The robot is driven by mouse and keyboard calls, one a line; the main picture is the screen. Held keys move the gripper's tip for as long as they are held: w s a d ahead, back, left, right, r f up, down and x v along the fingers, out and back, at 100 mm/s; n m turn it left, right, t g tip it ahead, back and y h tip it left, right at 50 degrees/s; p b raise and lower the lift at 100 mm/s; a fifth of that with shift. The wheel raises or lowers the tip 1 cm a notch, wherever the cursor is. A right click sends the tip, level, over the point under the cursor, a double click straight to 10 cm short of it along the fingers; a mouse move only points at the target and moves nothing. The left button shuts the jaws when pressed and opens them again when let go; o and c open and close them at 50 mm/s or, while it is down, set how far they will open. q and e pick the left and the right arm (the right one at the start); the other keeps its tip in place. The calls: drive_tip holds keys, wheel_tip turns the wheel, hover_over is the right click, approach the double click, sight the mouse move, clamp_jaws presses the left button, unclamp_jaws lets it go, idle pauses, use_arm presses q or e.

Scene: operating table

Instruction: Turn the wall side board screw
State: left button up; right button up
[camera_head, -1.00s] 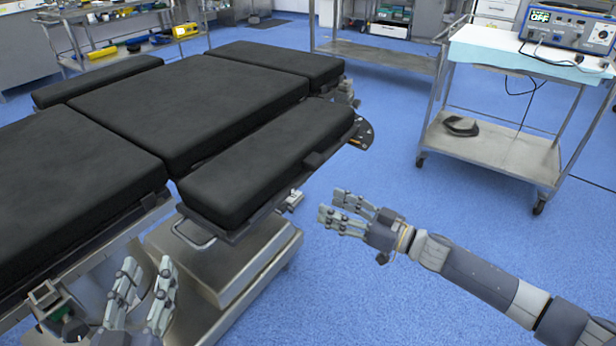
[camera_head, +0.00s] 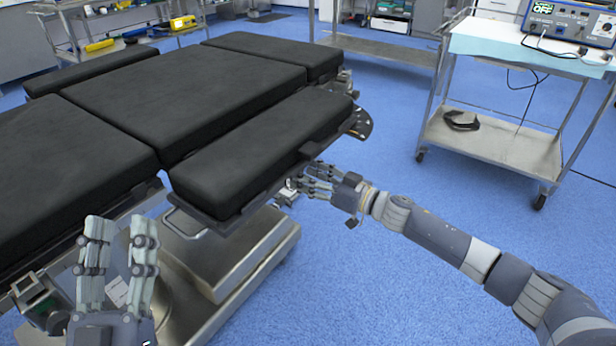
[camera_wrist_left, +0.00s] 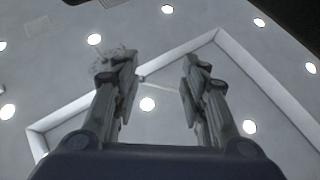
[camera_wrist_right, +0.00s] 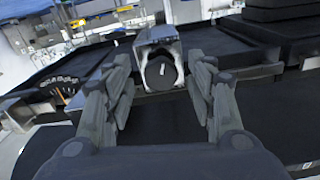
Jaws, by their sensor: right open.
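The operating table's long black side board (camera_head: 262,150) sticks out along its near side. A metal clamp (camera_head: 286,196) sits below the board's edge. In the right wrist view a dark round screw (camera_wrist_right: 160,76) with a white mark sits inside a square metal housing (camera_wrist_right: 144,37). My right gripper (camera_head: 306,181) is open beside the board, at the clamp. Its fingers (camera_wrist_right: 163,85) stand apart on either side of the screw, with no clear contact. My left gripper (camera_head: 119,240) is open, empty and pointing up at the lower left. The left wrist view shows only ceiling between its fingers (camera_wrist_left: 160,75).
The table's metal base (camera_head: 225,262) stands below the board. A steel cart (camera_head: 490,142) with a device (camera_head: 566,22) on top is at the right. Another cart (camera_head: 128,45) is at the back left. Blue floor is free between the table and the right cart.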

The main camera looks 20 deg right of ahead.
drive_tip(key=shift+w+a, duration=0.1)
drive_tip(key=shift+c, duration=0.2)
drive_tip(key=c, duration=1)
